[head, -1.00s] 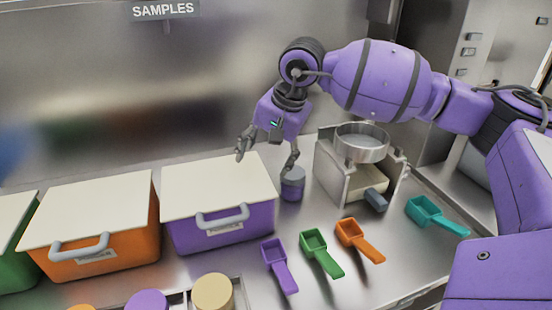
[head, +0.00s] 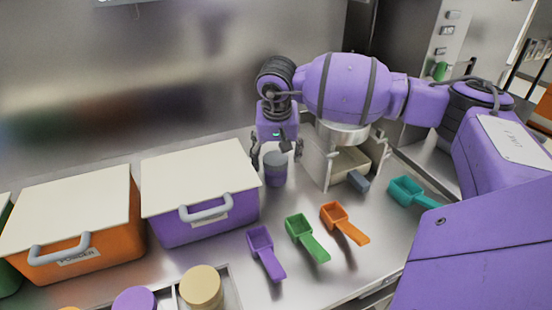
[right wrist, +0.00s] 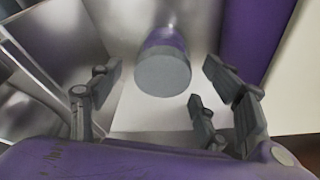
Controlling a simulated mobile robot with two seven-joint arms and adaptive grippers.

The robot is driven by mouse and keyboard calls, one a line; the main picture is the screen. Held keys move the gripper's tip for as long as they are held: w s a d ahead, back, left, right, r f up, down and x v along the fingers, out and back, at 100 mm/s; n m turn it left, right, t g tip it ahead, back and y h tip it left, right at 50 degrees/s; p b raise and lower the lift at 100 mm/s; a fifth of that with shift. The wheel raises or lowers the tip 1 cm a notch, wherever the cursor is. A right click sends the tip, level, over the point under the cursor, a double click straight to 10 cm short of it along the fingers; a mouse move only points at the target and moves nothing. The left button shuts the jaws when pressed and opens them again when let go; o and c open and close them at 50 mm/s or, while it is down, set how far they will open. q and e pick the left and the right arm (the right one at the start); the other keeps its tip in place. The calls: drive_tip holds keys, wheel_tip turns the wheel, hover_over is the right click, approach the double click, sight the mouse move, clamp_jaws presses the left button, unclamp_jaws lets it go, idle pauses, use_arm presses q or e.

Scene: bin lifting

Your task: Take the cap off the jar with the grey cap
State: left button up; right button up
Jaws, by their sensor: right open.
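The jar with the grey cap (head: 275,172) stands upright on the steel counter, just right of the purple bin. In the right wrist view its round grey cap (right wrist: 163,74) faces the camera, with purple below the cap. My right gripper (head: 277,158) is open above the jar, its fingers spread to either side of the cap. In the right wrist view the open fingers (right wrist: 160,90) flank the cap and do not appear to touch it. My left gripper is not in view.
A purple bin (head: 215,218) with a white lid stands close left of the jar, an orange bin (head: 120,243) further left. A metal stand (head: 318,165) is close on the right. Purple, green (head: 305,235), orange and teal scoops lie in front.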

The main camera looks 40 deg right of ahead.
sight(277, 157)
drive_tip(key=shift+w+f, duration=0.1)
drive_tip(key=shift+f, duration=0.1)
drive_tip(key=c, duration=0.9)
drive_tip(key=shift+r, duration=0.1)
drive_tip(key=shift+r, duration=0.55)
drive_tip(key=v, duration=0.2)
drive_tip(key=shift+r, duration=0.35)
drive_tip(key=s+a+r, duration=0.2)
drive_tip(key=s+r, duration=0.1)
drive_tip(key=s, duration=0.1)
drive_tip(key=s+a+r, duration=0.2)
drive_tip(key=s+r, duration=0.1)
drive_tip(key=s, duration=0.1)
drive_tip(key=s+a+r+b, duration=0.1)
drive_tip(key=s+a+r, duration=0.1)
drive_tip(key=s+r, duration=0.1)
drive_tip(key=shift+s+r, duration=0.1)
drive_tip(key=shift+s, duration=0.45)
